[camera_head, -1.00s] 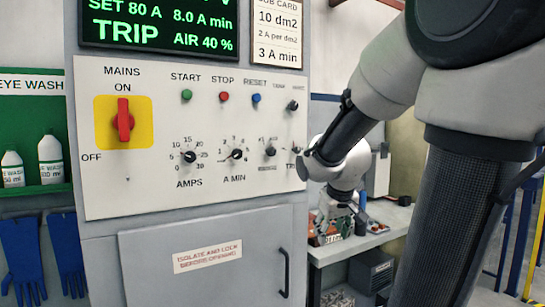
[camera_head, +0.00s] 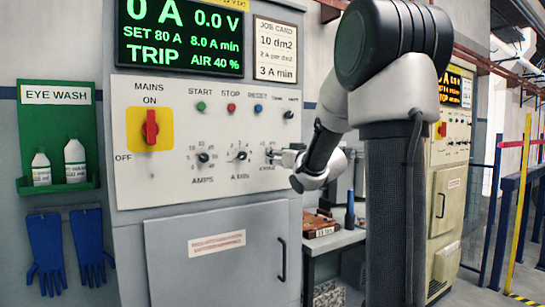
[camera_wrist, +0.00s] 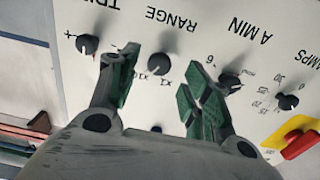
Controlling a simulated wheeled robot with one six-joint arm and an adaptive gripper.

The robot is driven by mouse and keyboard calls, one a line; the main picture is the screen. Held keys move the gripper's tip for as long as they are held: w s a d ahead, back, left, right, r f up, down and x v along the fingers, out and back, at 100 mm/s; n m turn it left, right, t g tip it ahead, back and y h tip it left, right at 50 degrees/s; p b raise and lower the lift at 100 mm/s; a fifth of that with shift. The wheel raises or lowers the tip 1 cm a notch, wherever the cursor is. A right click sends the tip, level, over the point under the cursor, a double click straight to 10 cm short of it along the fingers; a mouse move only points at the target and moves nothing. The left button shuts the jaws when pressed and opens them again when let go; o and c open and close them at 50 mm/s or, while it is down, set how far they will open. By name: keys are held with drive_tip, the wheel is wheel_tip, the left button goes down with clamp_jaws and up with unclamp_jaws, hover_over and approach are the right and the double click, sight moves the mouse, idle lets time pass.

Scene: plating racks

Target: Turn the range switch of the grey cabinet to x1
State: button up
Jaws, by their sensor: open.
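The grey cabinet (camera_head: 128,240) stands at the left of the head view with a white control panel. Its range switch, a small black round knob (camera_wrist: 158,65), shows in the wrist view beside the word RANGE. Small x1 and x10 style marks sit near it. I cannot tell which mark its pointer faces. My gripper (camera_wrist: 163,88) is open, its green-padded fingers spread on either side of the knob, the left finger nearer. No contact is clear. In the head view my gripper (camera_head: 277,156) is at the panel and largely hides the range switch.
The A MIN knob (camera_wrist: 230,82) is close to the right finger. The trim knob (camera_wrist: 88,45) lies to the left. The AMPS knob (camera_head: 203,157) and red MAINS switch (camera_head: 151,127) are farther off. A bench (camera_head: 335,238) and yellowish cabinet (camera_head: 447,195) stand at the right.

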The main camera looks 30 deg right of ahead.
drive_tip(key=w, duration=0.4)
drive_tip(key=shift+w, duration=0.1)
